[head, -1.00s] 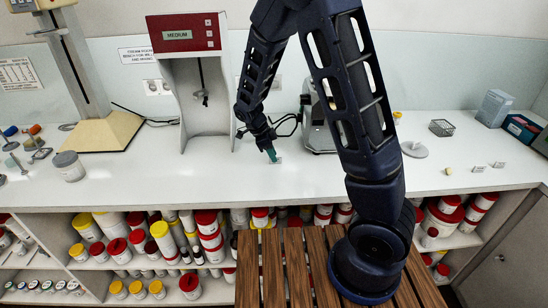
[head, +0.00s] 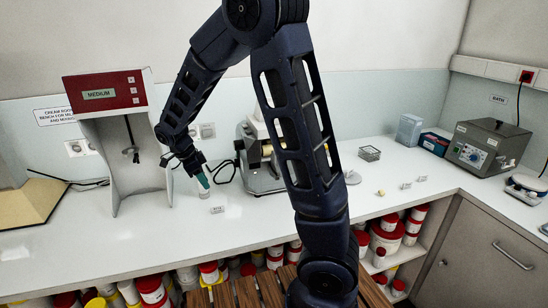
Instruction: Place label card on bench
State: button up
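A small white label card (head: 217,210) with tiny dark print sits on the white bench (head: 290,222), in front of the grey machine. My gripper (head: 204,183), with teal fingertips, is just above and to the left of this card, with a small visible gap between them. No card shows in the fingers, but the fingertips are too small to tell whether they are open or shut. Two similar small cards (head: 405,186) (head: 421,179) stand farther right on the bench.
A red-topped mixer (head: 104,90) stands left of my gripper. A grey machine (head: 262,178) stands to its right, partly behind my arm. A wire basket (head: 370,153), a small pale piece (head: 381,194) and a bath unit (head: 488,145) are farther right. Tubs fill the shelf below.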

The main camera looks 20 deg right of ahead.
jog(key=s+d+r+n+t+y, duration=0.1)
jog(key=s+d+r+n+y, duration=0.2)
jog(key=d+r, duration=0.4)
jog(key=s+d+r+n+y, duration=0.1)
jog(key=s+d+r+n, duration=0.3)
jog(key=d, duration=0.5)
jog(key=s+d+r+n+t, duration=0.3)
jog(key=s+d+r+n, duration=0.2)
jog(key=s+d+n, duration=0.4)
jog(key=s+n, duration=0.1)
jog(key=s, duration=0.2)
jog(key=shift+d+r+t, duration=0.15)
jog(key=shift+d+t, duration=0.1)
jog(key=shift+t, duration=0.05)
